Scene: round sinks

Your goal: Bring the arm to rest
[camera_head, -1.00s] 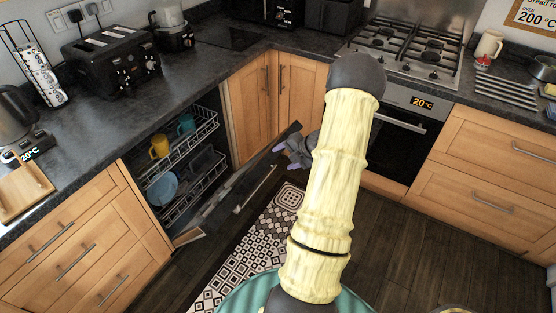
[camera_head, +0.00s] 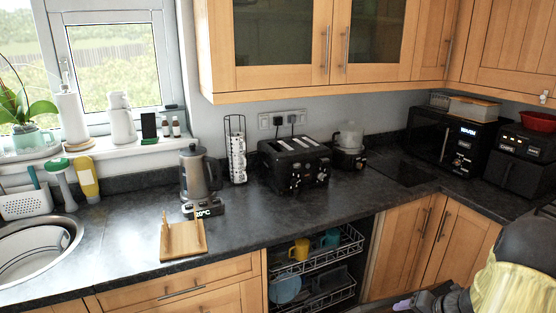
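My arm (camera_head: 510,285) shows in the lower right corner, with a yellow ribbed sleeve and a dark rounded joint. My gripper (camera_head: 403,304) is at the bottom edge, in front of the wooden corner cupboard and to the right of the dishwasher. It is dark grey with a small purple tip showing. Most of its fingers are cut off by the frame, so whether it is open or shut is hidden. No held object shows.
The open dishwasher (camera_head: 352,250) has racks with a yellow mug (camera_head: 299,249), a teal mug (camera_head: 330,239) and a blue plate (camera_head: 285,289). The dark worktop (camera_head: 235,225) carries a kettle (camera_head: 197,175), a toaster (camera_head: 293,163) and a microwave (camera_head: 455,140). A round sink (camera_head: 38,250) is at left.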

